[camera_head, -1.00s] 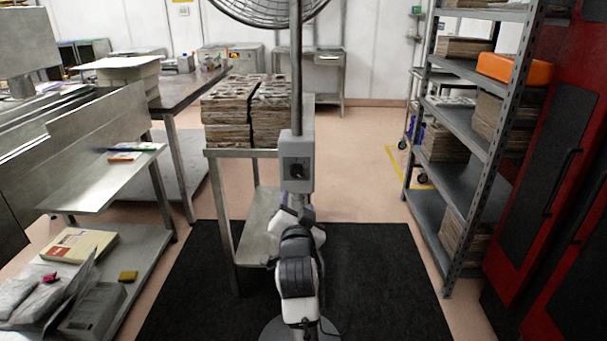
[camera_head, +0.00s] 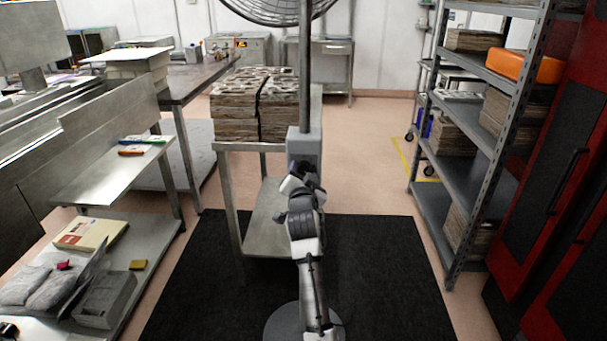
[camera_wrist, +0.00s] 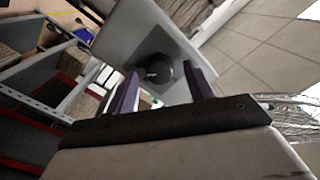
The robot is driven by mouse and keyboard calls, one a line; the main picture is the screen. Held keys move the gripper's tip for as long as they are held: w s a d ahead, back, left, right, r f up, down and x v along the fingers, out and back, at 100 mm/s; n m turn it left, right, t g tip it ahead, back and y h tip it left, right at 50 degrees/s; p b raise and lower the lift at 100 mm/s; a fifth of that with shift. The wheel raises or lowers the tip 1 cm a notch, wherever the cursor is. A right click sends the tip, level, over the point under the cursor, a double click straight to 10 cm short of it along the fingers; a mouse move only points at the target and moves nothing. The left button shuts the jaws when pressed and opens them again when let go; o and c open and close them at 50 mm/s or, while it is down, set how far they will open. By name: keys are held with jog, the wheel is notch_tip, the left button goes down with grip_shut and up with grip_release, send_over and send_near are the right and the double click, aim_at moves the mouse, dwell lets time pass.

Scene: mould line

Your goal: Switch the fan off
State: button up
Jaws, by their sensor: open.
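The pedestal fan (camera_head: 276,8) stands ahead of me, its wire cage cut off by the top of the head view. Its grey control box (camera_head: 305,143) sits on the pole, and my arm hides the box's lower part and its knob there. In the wrist view the black round knob (camera_wrist: 155,72) shows on a dark square plate on the box face (camera_wrist: 128,38). My gripper (camera_wrist: 160,85) is open, with its two purple fingers on either side of the knob in the picture. I cannot tell whether they touch it.
A metal table (camera_head: 252,147) with stacked bundles (camera_head: 255,105) stands just behind the fan pole. A shelf rack (camera_head: 468,130) and red cabinets (camera_head: 560,190) are on the right. A steel bench (camera_head: 115,180) is on the left. The black mat (camera_head: 385,270) is clear to the right.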

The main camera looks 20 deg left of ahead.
jog(key=shift+c, duration=0.3)
jog(key=c, duration=0.9)
